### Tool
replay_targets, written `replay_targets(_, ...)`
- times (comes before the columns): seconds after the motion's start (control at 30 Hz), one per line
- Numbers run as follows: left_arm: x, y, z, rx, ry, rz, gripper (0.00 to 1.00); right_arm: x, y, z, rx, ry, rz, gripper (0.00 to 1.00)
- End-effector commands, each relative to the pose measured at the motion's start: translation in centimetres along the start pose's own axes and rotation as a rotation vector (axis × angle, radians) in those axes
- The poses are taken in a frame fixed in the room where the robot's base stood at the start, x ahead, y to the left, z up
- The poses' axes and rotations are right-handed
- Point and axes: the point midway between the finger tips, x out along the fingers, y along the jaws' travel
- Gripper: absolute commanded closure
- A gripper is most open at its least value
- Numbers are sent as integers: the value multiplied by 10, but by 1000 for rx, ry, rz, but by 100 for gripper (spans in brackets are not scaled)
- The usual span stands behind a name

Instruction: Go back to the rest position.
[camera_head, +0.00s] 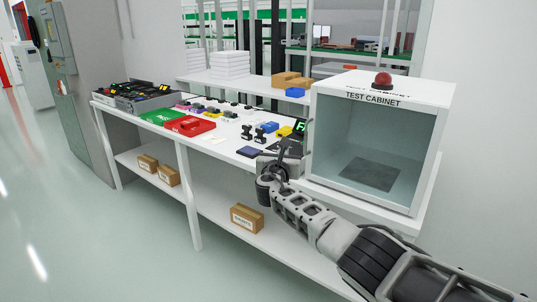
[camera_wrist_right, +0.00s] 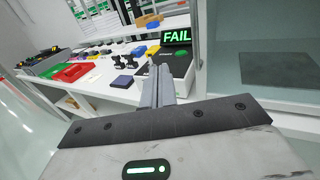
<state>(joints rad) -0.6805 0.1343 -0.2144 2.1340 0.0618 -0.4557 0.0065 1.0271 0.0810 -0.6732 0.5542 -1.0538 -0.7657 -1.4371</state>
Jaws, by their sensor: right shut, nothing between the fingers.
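My right arm reaches in from the lower right of the head view. My right gripper (camera_head: 284,148) is at the table's front edge, just left of the test cabinet (camera_head: 318,135). In the right wrist view, my right gripper (camera_wrist_right: 155,72) has its fingers together with nothing between them. They point toward a dark tester box with a display (camera_wrist_right: 177,37) that reads FAIL in green. The gripper overlaps this tester in the head view, so I cannot tell how far apart they are. My left gripper is not in view.
The white table (camera_head: 205,148) holds a green tray (camera_head: 160,117), a red tray (camera_head: 190,126), a dark blue flat block (camera_head: 249,152) and several small parts. A red lamp (camera_head: 383,79) tops the cabinet. Cardboard boxes (camera_head: 247,218) stand on the lower shelf. The floor in front is clear.

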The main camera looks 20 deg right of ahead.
Motion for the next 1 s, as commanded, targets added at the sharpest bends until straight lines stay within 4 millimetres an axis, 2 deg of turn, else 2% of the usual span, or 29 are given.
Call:
replay_targets(0.03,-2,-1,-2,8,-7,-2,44,-12,9,1,2,3,4,100)
replay_targets(0.2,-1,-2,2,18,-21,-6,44,-40,29,0,2,2,3,100)
replay_targets(0.43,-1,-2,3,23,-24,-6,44,-60,44,-2,1,3,1,100)
replay_targets(0.53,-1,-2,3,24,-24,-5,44,-68,46,-17,43,35,12,100)
replay_targets(0.57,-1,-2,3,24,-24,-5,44,-72,46,-26,70,55,19,100)
replay_targets(0.67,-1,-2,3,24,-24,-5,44,-95,46,-72,233,168,49,100)
replay_targets(0.77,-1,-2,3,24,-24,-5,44,-135,42,-134,496,338,64,100)
replay_targets(0.8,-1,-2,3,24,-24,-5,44,-155,39,-158,619,413,59,100)
replay_targets(0.87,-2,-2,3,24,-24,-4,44,-187,32,-190,814,528,35,100)
replay_targets(0.9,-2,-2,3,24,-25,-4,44,-210,25,-210,950,603,6,100)
replay_targets(1.0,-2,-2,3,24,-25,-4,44,-269,5,-246,1305,776,-100,100)
